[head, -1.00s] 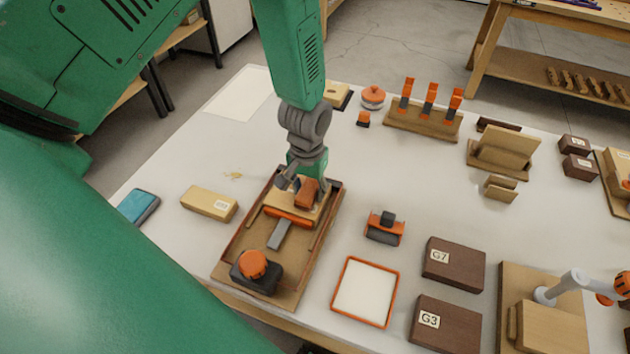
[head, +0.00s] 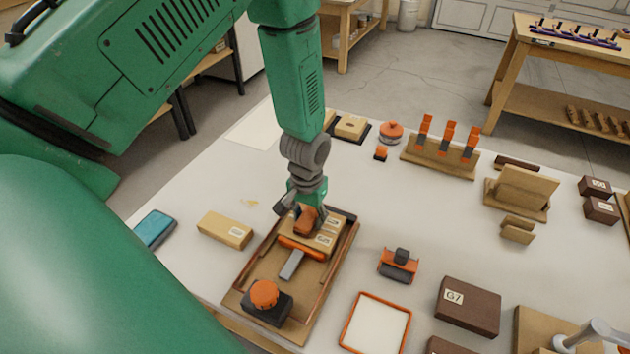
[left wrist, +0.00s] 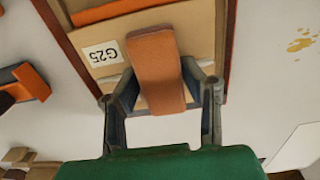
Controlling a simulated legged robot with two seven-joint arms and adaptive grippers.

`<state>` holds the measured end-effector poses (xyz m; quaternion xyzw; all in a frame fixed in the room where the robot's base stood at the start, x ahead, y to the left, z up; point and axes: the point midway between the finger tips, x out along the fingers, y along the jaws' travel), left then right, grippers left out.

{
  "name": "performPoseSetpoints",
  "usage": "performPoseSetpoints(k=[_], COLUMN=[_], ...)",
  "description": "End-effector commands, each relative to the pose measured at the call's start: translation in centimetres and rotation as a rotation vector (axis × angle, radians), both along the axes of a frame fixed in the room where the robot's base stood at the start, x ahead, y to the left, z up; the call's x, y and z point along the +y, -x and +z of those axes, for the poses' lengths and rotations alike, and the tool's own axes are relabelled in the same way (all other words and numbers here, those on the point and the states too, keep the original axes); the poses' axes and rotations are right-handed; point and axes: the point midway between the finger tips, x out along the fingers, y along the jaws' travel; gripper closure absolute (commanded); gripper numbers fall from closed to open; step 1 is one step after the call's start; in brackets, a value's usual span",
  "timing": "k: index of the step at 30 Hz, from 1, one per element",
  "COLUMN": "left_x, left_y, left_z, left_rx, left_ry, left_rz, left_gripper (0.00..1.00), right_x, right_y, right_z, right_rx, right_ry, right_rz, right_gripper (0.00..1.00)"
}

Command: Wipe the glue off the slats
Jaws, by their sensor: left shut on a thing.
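My left gripper (head: 304,212) is over the far half of a brown-edged wooden tray (head: 262,243). Its fingers are shut on an orange-brown block (left wrist: 158,68), which stands out between them in the left wrist view. The block is over pale wooden slats (head: 325,238) with white labels, one reading G25 (left wrist: 103,53). I cannot tell whether the block touches them. No glue is clear on the visible slat faces. A yellow glue-like smear (head: 249,203) lies on the bench left of the tray, and also shows in the left wrist view (left wrist: 300,44). My right gripper is out of view.
An orange bar (head: 302,248) and an orange-knobbed dark block (head: 264,296) sit in the tray. A pale block (head: 225,229) and a blue pad (head: 154,229) lie left. An orange-black tool (head: 398,265) and orange-rimmed tray (head: 375,322) stand right. Bench between is clear.

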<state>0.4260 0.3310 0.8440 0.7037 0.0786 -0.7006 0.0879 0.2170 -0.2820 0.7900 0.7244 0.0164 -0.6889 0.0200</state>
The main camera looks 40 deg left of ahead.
Motion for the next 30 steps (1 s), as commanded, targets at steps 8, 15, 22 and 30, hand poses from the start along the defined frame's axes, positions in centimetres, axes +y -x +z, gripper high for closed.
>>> performPoseSetpoints(k=[8,15,22,30], left_x=[0.9,2.1,2.6,4.0], left_y=[0.4,0.7,0.8,1.1], left_z=[-0.1,0.0,0.1,0.2], left_rx=[0.006,0.005,0.004,0.003], left_ry=[-0.002,-0.001,-0.001,-0.001], left_rz=[0.002,0.002,0.001,0.001], left_gripper=[0.87,0.87,0.87,0.87], right_x=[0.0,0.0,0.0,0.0], right_y=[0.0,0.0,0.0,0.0], right_z=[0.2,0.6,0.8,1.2], right_rx=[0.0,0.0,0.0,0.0], right_ry=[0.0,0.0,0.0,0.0], right_rz=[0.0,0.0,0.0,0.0], right_gripper=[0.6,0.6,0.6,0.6])
